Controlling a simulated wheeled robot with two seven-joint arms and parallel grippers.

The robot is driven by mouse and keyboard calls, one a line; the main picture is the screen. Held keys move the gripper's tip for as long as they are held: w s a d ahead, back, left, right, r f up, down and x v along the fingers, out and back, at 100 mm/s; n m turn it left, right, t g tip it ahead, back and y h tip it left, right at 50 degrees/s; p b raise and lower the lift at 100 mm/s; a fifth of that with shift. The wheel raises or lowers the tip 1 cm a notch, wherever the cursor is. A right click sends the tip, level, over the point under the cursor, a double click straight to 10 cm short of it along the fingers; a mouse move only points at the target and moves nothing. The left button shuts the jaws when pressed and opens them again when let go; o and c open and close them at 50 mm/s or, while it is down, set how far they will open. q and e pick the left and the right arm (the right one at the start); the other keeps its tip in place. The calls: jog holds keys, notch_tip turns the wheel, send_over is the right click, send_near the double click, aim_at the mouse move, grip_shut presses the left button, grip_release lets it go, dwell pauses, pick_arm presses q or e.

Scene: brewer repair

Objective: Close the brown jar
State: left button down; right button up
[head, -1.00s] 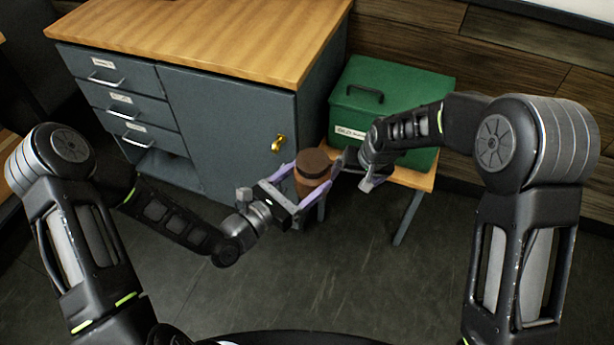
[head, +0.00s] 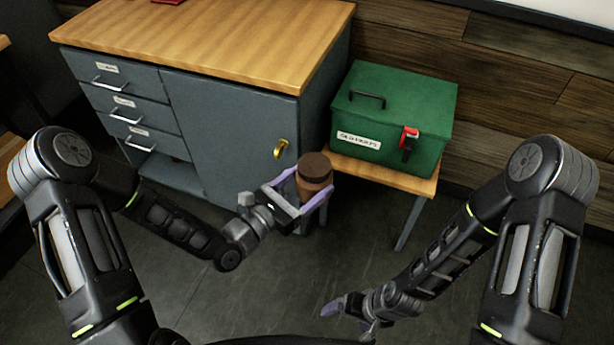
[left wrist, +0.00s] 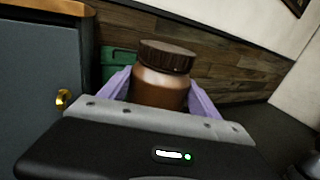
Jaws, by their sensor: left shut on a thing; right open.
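The brown jar (head: 314,184) has an amber-brown body and a dark brown ribbed lid (head: 314,166) that sits on its top. My left gripper (head: 314,194) is shut on the jar's body and holds it upright in the air, in front of the cabinet. In the left wrist view the jar (left wrist: 159,86) stands between the two purple fingers, with the lid (left wrist: 167,54) on its mouth. I cannot tell how tight the lid is. My right gripper (head: 345,312) is open and empty, low and near me, apart from the jar.
A grey cabinet (head: 227,125) with a wooden top, drawers and a brass handle (head: 281,148) stands behind the jar. A green box (head: 394,112) with a red latch (head: 409,135) sits on a small wooden table (head: 385,178). Open dark floor lies in front.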

pick_arm(q)
jog(key=w+a+r+n+t+y, duration=0.2)
jog(key=w+a+r+n+y, duration=0.1)
jog(key=a, duration=0.4)
jog(key=w+a+r+n+t+y, duration=0.2)
jog(key=w+a+r+n+y, duration=0.1)
jog(key=w+a+n+y, duration=0.2)
jog(key=shift+w+a+r+y, duration=0.4)
jog(key=shift+w+a+y, duration=0.8)
jog(key=shift+a+y, duration=0.55)
